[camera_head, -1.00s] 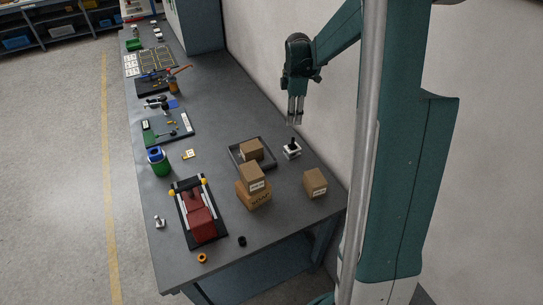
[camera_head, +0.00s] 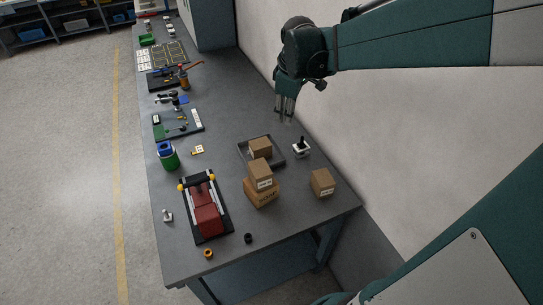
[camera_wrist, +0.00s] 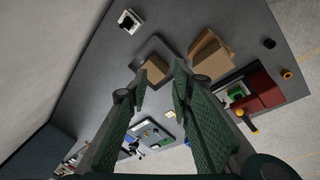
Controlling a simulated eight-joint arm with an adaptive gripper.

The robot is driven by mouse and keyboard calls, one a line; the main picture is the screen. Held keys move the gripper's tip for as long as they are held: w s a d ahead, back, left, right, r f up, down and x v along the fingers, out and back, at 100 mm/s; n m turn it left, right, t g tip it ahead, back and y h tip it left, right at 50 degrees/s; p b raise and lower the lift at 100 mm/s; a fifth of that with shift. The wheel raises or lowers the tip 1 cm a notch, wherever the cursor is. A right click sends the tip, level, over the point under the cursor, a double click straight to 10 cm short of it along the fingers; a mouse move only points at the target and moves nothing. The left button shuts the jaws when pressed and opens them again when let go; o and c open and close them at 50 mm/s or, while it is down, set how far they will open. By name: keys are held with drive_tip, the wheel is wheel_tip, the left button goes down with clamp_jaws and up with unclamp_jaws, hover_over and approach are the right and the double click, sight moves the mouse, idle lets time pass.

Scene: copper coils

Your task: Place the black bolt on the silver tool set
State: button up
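A small black round piece (camera_head: 248,238), which looks like the black bolt, stands on the bench near its front edge; it also shows at the upper right of the wrist view (camera_wrist: 269,43). A small silver piece (camera_head: 167,215) stands by the left edge. A grey board with small tools (camera_head: 183,131) lies farther back; I cannot tell which is the silver tool set. My gripper (camera_head: 285,118) hangs above the bench by the wall, far behind the black piece. In the wrist view its fingers (camera_wrist: 160,88) are apart with nothing between them.
Stacked boxes (camera_head: 263,194), another box (camera_head: 321,183) and a dark tray (camera_head: 278,158) holding a box occupy the near right. A white block with a black top (camera_head: 301,150) is by the wall. A red vise-like device (camera_head: 207,212), a gold ring (camera_head: 208,253) and a green-blue can (camera_head: 168,157) stand left.

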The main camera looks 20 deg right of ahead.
drive_tip(key=s+a+r+m+t, duration=0.1)
drive_tip(key=s+a+m, duration=0.3)
drive_tip(key=s, duration=0.6)
drive_tip(key=s+a+r+m+t, duration=0.1)
drive_tip(key=s+a+m+t, duration=0.2)
drive_tip(key=s+a, duration=0.6)
drive_tip(key=shift+s+a+m+y, duration=0.2)
drive_tip(key=shift+s+m+y, duration=0.1)
drive_tip(key=shift+s+m, duration=0.55)
